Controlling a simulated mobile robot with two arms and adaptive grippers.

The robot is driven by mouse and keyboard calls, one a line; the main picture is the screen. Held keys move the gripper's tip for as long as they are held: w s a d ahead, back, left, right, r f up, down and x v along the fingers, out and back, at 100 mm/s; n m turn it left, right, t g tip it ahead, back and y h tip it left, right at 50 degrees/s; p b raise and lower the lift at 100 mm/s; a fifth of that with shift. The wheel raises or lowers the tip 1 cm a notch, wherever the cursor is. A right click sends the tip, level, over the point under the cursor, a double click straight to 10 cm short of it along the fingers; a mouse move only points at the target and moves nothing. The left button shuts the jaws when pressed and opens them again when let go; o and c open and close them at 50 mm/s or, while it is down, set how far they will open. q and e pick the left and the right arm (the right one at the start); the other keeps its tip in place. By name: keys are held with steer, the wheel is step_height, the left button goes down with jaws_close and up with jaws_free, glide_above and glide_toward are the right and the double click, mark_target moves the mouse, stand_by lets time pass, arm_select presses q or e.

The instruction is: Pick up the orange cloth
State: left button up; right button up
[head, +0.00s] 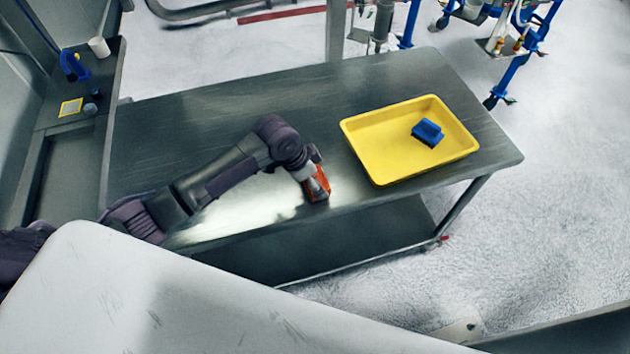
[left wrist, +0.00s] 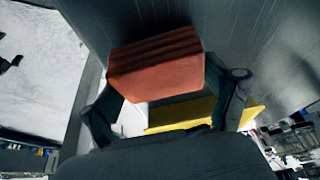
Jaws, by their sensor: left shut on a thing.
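The orange cloth (head: 317,185) is a small block-like folded piece near the front edge of the steel table, left of the yellow tray. My left gripper (head: 312,180) reaches it from the left and is shut on it. In the left wrist view the orange cloth (left wrist: 156,66) sits between the two dark fingers of my left gripper (left wrist: 165,105), with its ridged folds showing. I cannot tell whether the cloth touches the table. My right gripper is not in view.
The steel table (head: 220,105) has free room at the back and left. A yellow tray (head: 375,175) on its right holds a blue brush-like block (head: 427,133). A side counter (head: 105,75) at the left bears a white cup (head: 99,47) and small items. Pipes and blue frames stand behind.

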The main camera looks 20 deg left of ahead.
arm_select(q)
step_height(320, 180, up, 3)
steer(key=shift+f+b, duration=0.1)
steer(key=shift+b, duration=0.45)
steer(key=d+r+b, duration=0.3)
steer(key=d+r, duration=0.4)
steer(key=d, duration=0.4)
steer(key=shift+w+d, duration=0.3)
steer(key=shift+d, duration=0.05)
